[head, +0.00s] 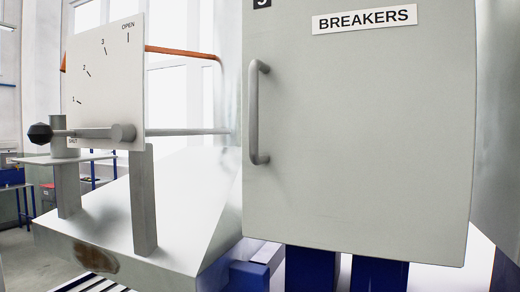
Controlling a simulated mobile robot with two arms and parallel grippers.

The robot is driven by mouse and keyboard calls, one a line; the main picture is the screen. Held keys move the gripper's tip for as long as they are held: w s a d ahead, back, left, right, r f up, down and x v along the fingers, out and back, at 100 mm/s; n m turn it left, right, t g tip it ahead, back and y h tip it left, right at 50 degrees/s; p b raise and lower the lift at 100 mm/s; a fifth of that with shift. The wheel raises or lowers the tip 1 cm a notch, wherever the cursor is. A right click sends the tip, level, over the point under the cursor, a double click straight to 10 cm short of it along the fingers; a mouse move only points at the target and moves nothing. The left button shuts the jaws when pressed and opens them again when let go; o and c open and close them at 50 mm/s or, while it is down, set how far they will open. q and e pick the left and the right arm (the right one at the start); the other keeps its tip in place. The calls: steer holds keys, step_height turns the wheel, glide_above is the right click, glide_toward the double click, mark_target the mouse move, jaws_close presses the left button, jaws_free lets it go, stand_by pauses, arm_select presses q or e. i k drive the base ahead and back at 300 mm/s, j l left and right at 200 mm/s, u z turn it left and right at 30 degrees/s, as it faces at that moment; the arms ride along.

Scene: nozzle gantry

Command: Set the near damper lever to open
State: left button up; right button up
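The damper lever (82,133) is a grey bar with a black knob (40,133) at its left end and a round pivot hub (123,132) at its right end. It lies about level, pointing left, at the SHUT mark. Behind it stands a white dial plate (112,85) marked SHUT at lower left, then 1, 2, 3, and OPEN at the top right above the pivot. A shaft runs from the hub to the right behind the plate. Neither of my grippers is in the head view.
A large grey BREAKERS cabinet (370,130) with a vertical handle (256,112) fills the right side. Two grey posts stand on a sloped metal housing (185,215) below the dial. An orange rail (182,52) runs behind the plate. The space left of the knob looks open.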

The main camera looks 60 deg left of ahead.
mark_target(40, 134)
steer(key=u, duration=2.75)
steer(key=k+l+z, duration=0.2)
steer(key=k, duration=0.1)
